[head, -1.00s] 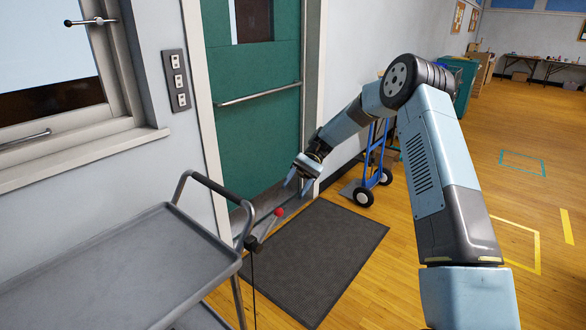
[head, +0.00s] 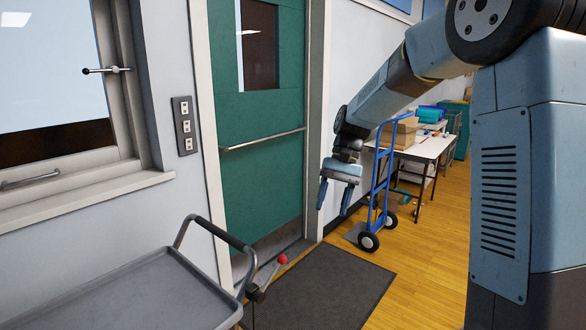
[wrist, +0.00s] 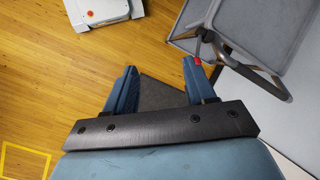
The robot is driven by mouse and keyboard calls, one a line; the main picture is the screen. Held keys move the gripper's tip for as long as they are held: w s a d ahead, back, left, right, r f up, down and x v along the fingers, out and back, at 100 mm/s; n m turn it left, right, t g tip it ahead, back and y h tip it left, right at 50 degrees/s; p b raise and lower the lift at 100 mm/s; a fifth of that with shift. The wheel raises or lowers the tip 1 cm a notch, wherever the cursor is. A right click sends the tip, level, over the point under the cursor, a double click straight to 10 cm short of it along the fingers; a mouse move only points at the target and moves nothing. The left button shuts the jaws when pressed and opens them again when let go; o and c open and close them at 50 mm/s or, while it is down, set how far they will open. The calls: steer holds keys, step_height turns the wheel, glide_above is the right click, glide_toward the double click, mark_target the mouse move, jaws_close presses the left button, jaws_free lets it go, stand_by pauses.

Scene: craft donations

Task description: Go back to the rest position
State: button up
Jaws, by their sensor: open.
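My gripper (head: 334,197) hangs from my raised, bent arm in the head view, in front of the wall between the green door (head: 262,110) and the blue hand truck (head: 380,180). Its two blue fingers point down and are apart, with nothing between them. In the wrist view the open fingers (wrist: 158,70) frame part of the dark floor mat (wrist: 160,92), well below them.
A grey cart (head: 140,290) stands at the lower left. A lever with a red knob (head: 282,259) stands beside it, near the floor mat (head: 325,290). A table (head: 425,148) with boxes is behind the hand truck. Wooden floor (head: 425,250) is clear right of the mat.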

steer(key=s+d+r+t+h, duration=0.1)
steer(key=s+d+r+t, duration=0.1)
steer(key=s, duration=0.6)
steer(key=s+d+r+t+h, duration=0.1)
steer(key=s+d+r+t, duration=0.2)
steer(key=s+d, duration=0.4)
steer(key=s+d+r+t+h, duration=0.1)
steer(key=s+d+r+t, duration=0.2)
steer(key=s, duration=0.6)
steer(key=shift+s+d+t, duration=0.2)
steer(key=shift+d+t, duration=0.55)
steer(key=shift+t, duration=0.15)
